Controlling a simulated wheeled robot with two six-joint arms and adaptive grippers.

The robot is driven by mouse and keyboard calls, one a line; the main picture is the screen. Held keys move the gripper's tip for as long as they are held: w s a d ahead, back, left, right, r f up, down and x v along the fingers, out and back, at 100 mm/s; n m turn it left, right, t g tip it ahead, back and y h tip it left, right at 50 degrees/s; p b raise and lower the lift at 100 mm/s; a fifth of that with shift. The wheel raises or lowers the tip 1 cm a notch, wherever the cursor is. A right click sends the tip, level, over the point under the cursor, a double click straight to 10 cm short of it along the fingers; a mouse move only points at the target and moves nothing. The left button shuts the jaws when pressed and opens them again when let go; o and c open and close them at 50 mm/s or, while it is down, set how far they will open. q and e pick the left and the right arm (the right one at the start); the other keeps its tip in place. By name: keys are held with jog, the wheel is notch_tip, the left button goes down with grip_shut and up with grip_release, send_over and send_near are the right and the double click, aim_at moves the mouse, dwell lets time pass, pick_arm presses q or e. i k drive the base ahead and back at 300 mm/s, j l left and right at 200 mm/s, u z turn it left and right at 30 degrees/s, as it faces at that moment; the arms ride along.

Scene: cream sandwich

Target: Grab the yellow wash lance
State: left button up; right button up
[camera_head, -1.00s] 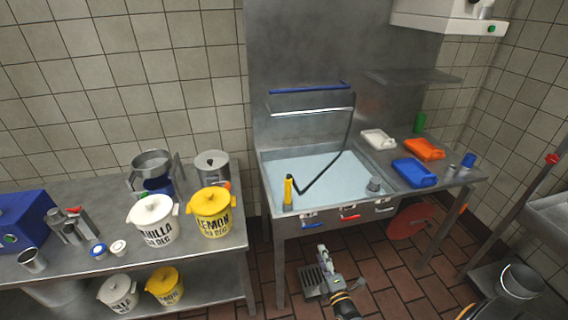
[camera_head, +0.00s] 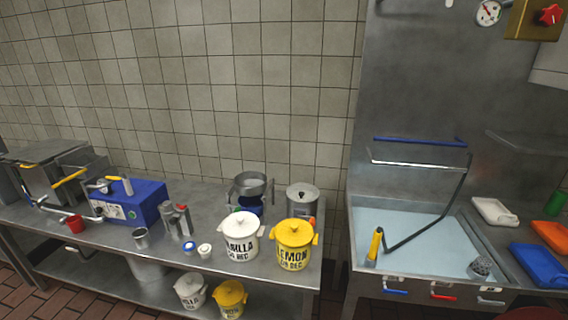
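The yellow wash lance (camera_head: 374,246) stands tilted at the front left corner of the sink (camera_head: 358,232), on the right side of the head view. A dark hose (camera_head: 440,222) runs from it across the basin and up to the rail at the back wall. Neither of my grippers shows in the head view now, so nothing of mine is seen near the lance.
A narrow gap separates table and sink.

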aim_at(375, 240)
jog(key=i+z, duration=0.25)
jog(key=i, duration=0.25)
jog(key=i+j+z, duration=0.1)
jog(key=i+z, duration=0.15)
jog(key=i, duration=0.2)
